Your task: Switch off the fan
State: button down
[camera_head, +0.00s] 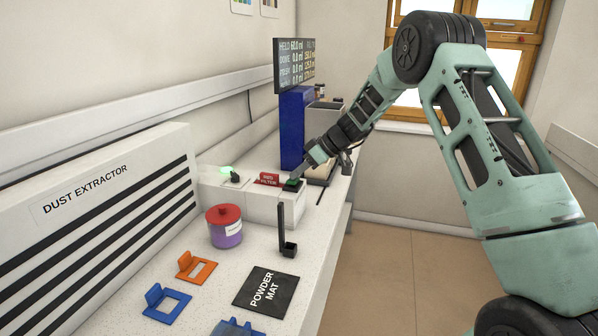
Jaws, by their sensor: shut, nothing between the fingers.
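The white dust extractor (60,245) with dark slots stands along the wall at left. A white control box (262,200) sits on the bench beyond it. On the box are a glowing green lamp (226,170), a small black switch (235,178), a red label (267,179) and a dark green button (293,184) at the right. Which control belongs to the fan is not clear from this view. My gripper (297,171) is shut and empty, with its tips close above the green button. Whether they touch it I cannot tell.
A purple jar (227,234) with a red lid, a black upright holder (287,247), orange (196,267) and blue (167,303) frames and a black powder mat (266,290) occupy the near bench. A blue unit (291,127) and a display (294,65) stand behind the box.

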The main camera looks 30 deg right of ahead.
jog(key=f+b, duration=0.1)
jog(key=b, duration=0.2)
jog(key=shift+s+f+b, duration=0.1)
jog(key=shift+b, duration=0.3)
jog(key=shift+r+h, duration=0.3)
jog(key=shift+w+d, duration=0.55)
jog(key=shift+r, duration=0.15)
